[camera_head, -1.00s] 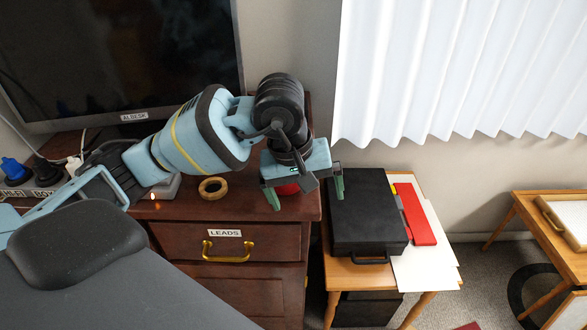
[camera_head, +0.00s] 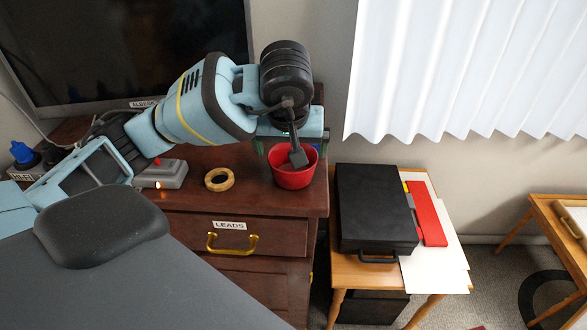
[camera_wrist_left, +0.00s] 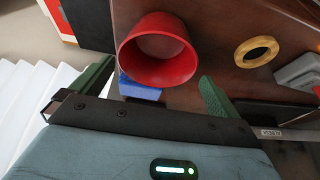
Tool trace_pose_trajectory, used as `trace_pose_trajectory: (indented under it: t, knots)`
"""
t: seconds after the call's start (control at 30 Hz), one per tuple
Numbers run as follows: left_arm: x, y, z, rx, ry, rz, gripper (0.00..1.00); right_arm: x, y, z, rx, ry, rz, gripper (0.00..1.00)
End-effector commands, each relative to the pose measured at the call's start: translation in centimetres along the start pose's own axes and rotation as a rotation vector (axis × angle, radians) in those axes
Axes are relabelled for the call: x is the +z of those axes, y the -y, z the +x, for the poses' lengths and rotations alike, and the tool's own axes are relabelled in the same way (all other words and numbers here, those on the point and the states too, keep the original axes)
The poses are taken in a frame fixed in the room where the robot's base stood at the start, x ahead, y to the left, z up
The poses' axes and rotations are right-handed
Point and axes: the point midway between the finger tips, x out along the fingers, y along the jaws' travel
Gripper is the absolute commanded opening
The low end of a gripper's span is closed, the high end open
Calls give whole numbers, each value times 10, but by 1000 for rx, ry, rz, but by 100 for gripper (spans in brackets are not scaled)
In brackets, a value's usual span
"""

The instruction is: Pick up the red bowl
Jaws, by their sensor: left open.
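The red bowl (camera_head: 295,181) stands upright, its mouth up, near the right front corner of the brown cabinet top. My left gripper (camera_head: 291,148) is open just behind the bowl, and part of it covers the bowl's back rim. In the left wrist view the bowl (camera_wrist_left: 158,68) shows beyond and between the spread green fingers of the gripper (camera_wrist_left: 156,72). The fingers are empty, and I see no clear contact with the bowl. My right gripper is not in view.
A wooden ring (camera_head: 219,180) lies left of the bowl, with a grey box (camera_head: 163,174) farther left. A monitor (camera_head: 120,50) stands behind. A blue block (camera_wrist_left: 140,92) shows beside the bowl. A black case (camera_head: 374,210) lies on a lower table at right.

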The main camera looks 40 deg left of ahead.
Motion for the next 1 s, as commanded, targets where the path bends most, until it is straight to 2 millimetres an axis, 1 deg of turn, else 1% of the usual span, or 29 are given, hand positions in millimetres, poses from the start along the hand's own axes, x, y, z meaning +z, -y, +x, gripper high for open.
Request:
trace_pose_trajectory:
  t: [0.07, 0.23, 0.4, 0.5, 0.7, 0.77, 1.0]
  knots:
    - [1, -1, 4, 0, 2, 1, 100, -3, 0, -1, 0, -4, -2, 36]
    - [6, -3, 27, -1, 2, 0, 100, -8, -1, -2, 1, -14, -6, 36]
    - [7, -3, 47, 0, 3, 0, 100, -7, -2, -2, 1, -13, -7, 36]
    - [6, -3, 50, 0, 0, -1, 100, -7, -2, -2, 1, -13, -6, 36]
    - [6, -4, 50, 1, 0, 0, 100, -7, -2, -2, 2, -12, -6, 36]
    - [6, -4, 50, 1, 0, 0, 93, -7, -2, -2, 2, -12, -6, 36]
    - [6, -4, 50, 1, 0, 0, 62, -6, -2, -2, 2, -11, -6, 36]
